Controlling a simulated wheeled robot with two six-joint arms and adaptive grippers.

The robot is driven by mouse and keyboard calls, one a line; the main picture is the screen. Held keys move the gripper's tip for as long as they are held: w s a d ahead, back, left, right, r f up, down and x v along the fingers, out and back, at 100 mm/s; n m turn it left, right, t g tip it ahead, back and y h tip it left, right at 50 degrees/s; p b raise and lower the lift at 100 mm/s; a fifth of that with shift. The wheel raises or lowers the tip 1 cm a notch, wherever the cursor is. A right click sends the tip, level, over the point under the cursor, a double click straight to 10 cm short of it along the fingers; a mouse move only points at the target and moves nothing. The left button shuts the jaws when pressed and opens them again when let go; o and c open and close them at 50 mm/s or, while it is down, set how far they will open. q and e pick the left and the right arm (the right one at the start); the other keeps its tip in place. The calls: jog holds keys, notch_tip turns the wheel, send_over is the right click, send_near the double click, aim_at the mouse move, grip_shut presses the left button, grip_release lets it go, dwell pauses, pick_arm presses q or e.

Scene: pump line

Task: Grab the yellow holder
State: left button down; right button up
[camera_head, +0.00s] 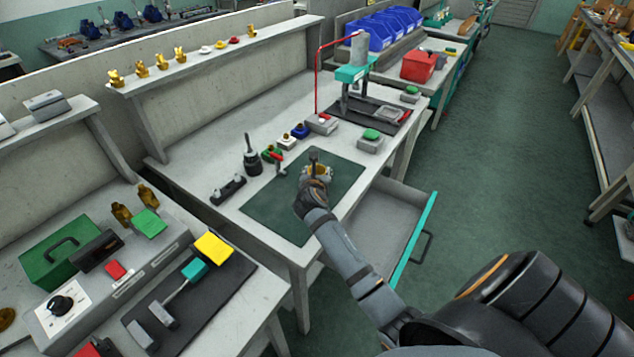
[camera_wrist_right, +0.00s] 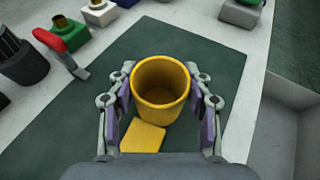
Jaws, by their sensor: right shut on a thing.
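The yellow holder (camera_wrist_right: 161,110) shows in the wrist view as a round, open cup with a flat yellow piece (camera_wrist_right: 143,138) at its near side; I cannot tell whether the two are joined. My right gripper (camera_wrist_right: 163,92) has its fingers on both sides of the cup and is shut on it. In the head view my right gripper (camera_head: 314,176) is over the dark green mat (camera_head: 262,212) on the workbench, and it partly hides the holder (camera_head: 323,170). My left gripper is not in view.
A red-handled tool (camera_head: 279,163) and a dark tool holder (camera_head: 252,155) stand left of the mat. Small coloured blocks (camera_head: 300,131) and a press (camera_head: 354,78) stand behind it. An open drawer (camera_head: 378,228) juts out at right. The mat's near part is clear.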

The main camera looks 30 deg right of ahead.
jog(key=shift+r, duration=0.6)
jog(key=s+d+r+p, duration=0.4)
jog(key=s+d+r, duration=0.2)
jog(key=s+r, duration=0.6)
jog(key=shift+s+p, duration=0.25)
jog(key=shift+p, duration=0.15)
jog(key=shift+d+f, duration=0.1)
